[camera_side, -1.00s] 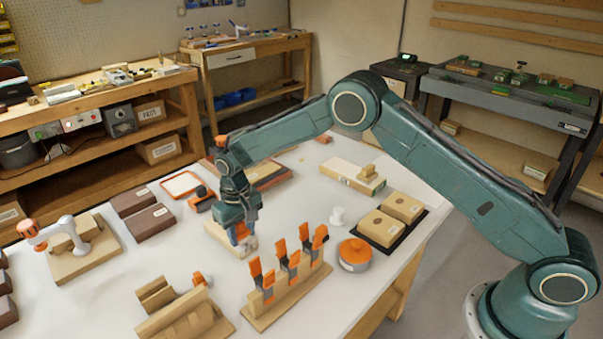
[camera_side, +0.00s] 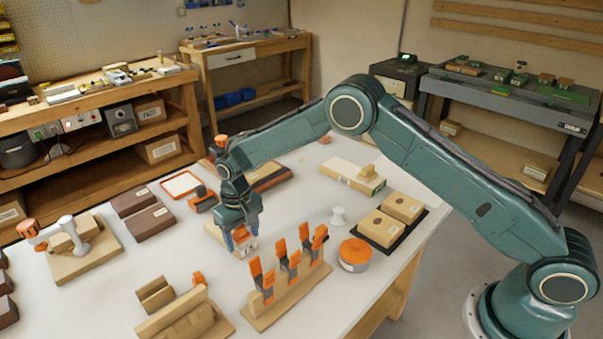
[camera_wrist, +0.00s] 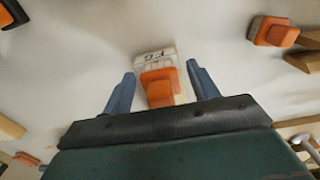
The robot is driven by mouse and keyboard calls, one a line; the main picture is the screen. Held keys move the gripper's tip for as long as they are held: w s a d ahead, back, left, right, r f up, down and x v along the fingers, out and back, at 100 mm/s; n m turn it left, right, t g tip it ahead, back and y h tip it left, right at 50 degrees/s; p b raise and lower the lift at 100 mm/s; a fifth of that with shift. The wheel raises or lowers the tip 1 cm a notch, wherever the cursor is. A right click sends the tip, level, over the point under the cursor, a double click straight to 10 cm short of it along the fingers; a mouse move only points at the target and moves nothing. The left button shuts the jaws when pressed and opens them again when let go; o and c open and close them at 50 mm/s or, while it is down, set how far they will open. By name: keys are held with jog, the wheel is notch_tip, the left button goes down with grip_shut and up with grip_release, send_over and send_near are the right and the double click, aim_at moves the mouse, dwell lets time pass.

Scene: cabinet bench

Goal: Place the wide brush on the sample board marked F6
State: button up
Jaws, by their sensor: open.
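My gripper (camera_wrist: 161,88) is open and points down at the bench, with its blue fingers apart; in the side view my gripper (camera_side: 242,242) is low over the pale board. An orange block-like piece (camera_wrist: 159,88), which looks like the wide brush, sits between the fingers with gaps on both sides. It lies over or against a pale sample board (camera_wrist: 180,94), whose whitish end carries a mark that reads F6 upside down. In the side view the board (camera_side: 213,232) is mostly hidden by my gripper. Whether the brush rests fully on it I cannot tell.
A rack with several orange-handled clamps (camera_side: 287,268) stands close in front of my gripper. Wooden blocks (camera_side: 180,317) lie at the front left. Bare table shows between them.

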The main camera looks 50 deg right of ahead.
jog(key=shift+r, duration=0.15)
notch_tip(320, 180, up, 11)
jog(key=shift+f, duration=0.15)
jog(key=shift+r, duration=0.65)
dwell(0.3)
